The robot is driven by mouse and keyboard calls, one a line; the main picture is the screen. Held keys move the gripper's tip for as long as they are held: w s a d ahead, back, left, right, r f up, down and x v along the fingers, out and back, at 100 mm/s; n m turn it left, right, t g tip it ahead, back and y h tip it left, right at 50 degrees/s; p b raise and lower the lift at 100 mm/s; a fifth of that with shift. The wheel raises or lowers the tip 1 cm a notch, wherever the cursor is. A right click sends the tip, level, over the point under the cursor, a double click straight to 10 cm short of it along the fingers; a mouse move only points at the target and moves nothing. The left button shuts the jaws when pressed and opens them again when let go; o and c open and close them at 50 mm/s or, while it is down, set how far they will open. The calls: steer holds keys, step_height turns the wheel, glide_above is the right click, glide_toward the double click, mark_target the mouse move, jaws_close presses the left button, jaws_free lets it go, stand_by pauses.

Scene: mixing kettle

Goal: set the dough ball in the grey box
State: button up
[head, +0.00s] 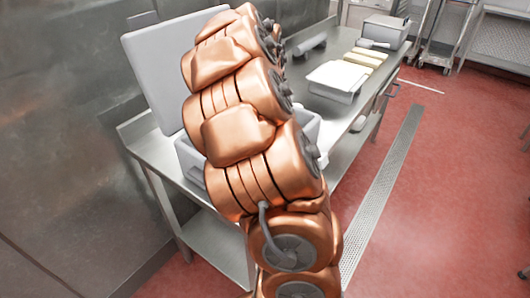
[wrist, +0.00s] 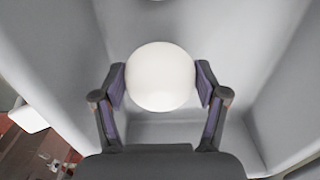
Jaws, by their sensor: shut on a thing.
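The dough ball (wrist: 160,77), smooth, white and round, sits between the two fingers of my gripper (wrist: 160,84) in the wrist view. The fingers touch it on its left and right sides. Around and behind it are the pale grey walls of the grey box (wrist: 245,45); whether the ball touches the box floor I cannot tell. In the head view the box (head: 188,160) stands on the near end of the steel table, mostly hidden behind my arm, with a raised grey panel behind it. My gripper and the ball are hidden there.
The steel table (head: 158,150) runs away to the right. On it are a white tray (head: 335,82), yellowish slabs (head: 363,59) and, at the far end, another grey container (head: 384,31). Red floor to the right is open.

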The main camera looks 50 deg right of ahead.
steer(key=shift+f+p, duration=0.3)
steer(key=shift+f, duration=1.3)
steer(key=shift+f, duration=0.1)
steer(key=o, duration=1.4)
step_height(320, 180, up, 12)
steer(key=shift+r+b, duration=0.1)
steer(key=shift+b, duration=1.05)
steer(key=shift+a, duration=0.45)
steer(key=s+a+f+n, duration=0.1)
steer(key=s+a+n, duration=0.3)
steer(key=a, duration=0.4)
steer(key=s+a+f+n+g, duration=0.1)
steer(key=s+a+n, duration=0.25)
steer(key=a, duration=0.55)
steer(key=s+a+f+n, duration=0.2)
steer(key=s+a+n, duration=0.15)
steer(key=a, duration=0.45)
steer(key=s+a+f+n, duration=0.1)
steer(key=s+a+n, duration=0.1)
steer(key=s+a+f+n, duration=0.1)
steer(key=s+n, duration=0.1)
steer(key=s, duration=0.1)
steer(key=s+a+f+n, duration=0.1)
steer(key=s+a+n, duration=0.1)
steer(key=shift+s+a+f+g, duration=0.15)
steer(key=shift+s+a+g, duration=0.15)
steer(key=shift+g, duration=0.1)
